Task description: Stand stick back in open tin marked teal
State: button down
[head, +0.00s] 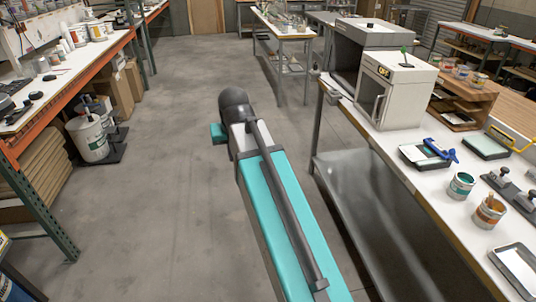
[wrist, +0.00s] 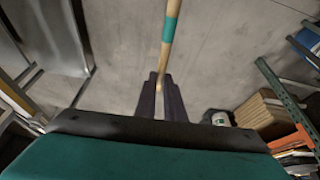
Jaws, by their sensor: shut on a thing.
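My gripper (wrist: 160,98) is shut on a wooden stick (wrist: 167,50) in the wrist view. The stick has a teal band and runs up out of the top of the picture; its lower end is between the dark fingers. Bare concrete floor is behind it. In the head view the gripper and stick are hidden or out of sight beyond my arm. An open tin with teal contents and a teal mark (head: 461,187) stands on the right bench. An open tin with orange-brown contents (head: 489,213) stands just nearer and to its right.
The right bench (head: 452,233) also carries a tray with a blue tool (head: 428,154), a white oven-like box (head: 397,88) and a pale tray (head: 515,265). Shelving with pots (head: 93,135) below lines the left. The floor (head: 190,150) between is clear.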

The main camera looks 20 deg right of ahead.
jog(key=w+a+n, duration=0.1)
jog(key=a+n, duration=0.1)
jog(key=a, duration=0.4)
jog(key=shift+r+y, duration=0.3)
jog(key=shift+y, duration=0.1)
jog(key=shift+w, duration=0.1)
